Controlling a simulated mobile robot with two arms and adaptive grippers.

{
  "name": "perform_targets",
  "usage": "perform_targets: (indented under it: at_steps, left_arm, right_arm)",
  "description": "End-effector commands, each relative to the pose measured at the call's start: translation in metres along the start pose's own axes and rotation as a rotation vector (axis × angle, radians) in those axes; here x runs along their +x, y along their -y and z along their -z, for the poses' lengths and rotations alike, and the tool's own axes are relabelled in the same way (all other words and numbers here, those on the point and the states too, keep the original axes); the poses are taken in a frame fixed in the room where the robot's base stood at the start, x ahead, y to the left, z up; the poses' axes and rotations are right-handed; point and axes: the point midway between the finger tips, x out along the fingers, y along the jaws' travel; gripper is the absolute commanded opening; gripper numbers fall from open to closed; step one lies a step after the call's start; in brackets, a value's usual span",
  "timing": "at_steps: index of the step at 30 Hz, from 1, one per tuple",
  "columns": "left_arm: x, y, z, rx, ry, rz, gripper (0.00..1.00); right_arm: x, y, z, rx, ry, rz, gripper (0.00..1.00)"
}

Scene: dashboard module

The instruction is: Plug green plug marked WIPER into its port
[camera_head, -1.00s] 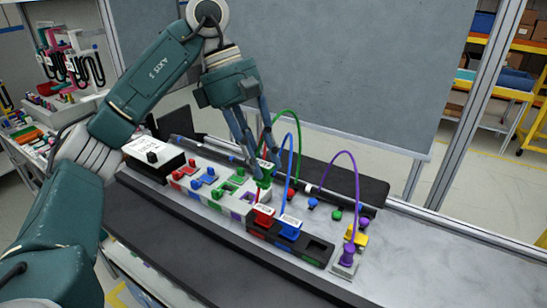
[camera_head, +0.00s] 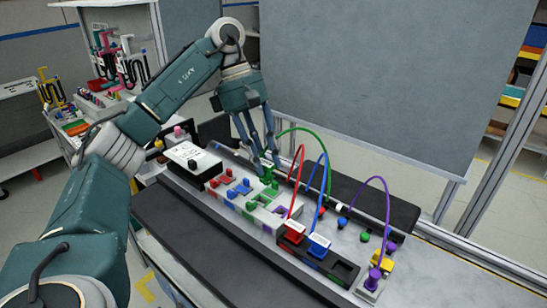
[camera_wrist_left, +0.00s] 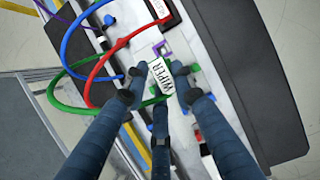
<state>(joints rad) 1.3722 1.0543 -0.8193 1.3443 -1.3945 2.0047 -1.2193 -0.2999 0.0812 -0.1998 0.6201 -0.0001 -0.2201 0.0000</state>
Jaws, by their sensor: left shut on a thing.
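The green WIPER plug (camera_head: 267,177) is held in my left gripper (camera_head: 264,163), its fingers shut around it. Its white WIPER label (camera_wrist_left: 161,77) faces the left wrist camera between the fingers (camera_wrist_left: 159,80). A green cable (camera_head: 305,132) loops from it to the right. In the head view the plug is by the far side of the green-framed port (camera_head: 259,199) on the light grey module (camera_head: 222,199). Whether it touches the port is unclear. My right gripper is not in view.
Red (camera_head: 294,231) and blue (camera_head: 319,244) plugs stand in a dark holder (camera_head: 340,266) at the right, with arching cables. A purple plug (camera_head: 373,279) stands farther right. A white box (camera_head: 191,160) is left of the module. A dark rail runs behind it.

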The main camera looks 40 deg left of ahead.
Motion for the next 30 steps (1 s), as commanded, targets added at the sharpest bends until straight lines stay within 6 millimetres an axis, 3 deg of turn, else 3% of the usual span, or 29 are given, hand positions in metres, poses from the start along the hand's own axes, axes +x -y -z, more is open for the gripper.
perform_targets:
  at_steps: [6, 19, 30]
  left_arm:
    - [-0.007, -0.002, 0.014, -0.002, -0.001, 0.000, 0.05]
    - [-0.005, -0.002, 0.016, 0.000, -0.001, 0.000, 0.05]
    - [0.017, -0.002, 0.025, -0.002, -0.001, 0.003, 0.05]
  right_arm:
    - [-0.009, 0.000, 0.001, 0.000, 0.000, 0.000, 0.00]
    - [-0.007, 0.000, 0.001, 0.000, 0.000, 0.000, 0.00]
    - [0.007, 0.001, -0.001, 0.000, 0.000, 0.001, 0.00]
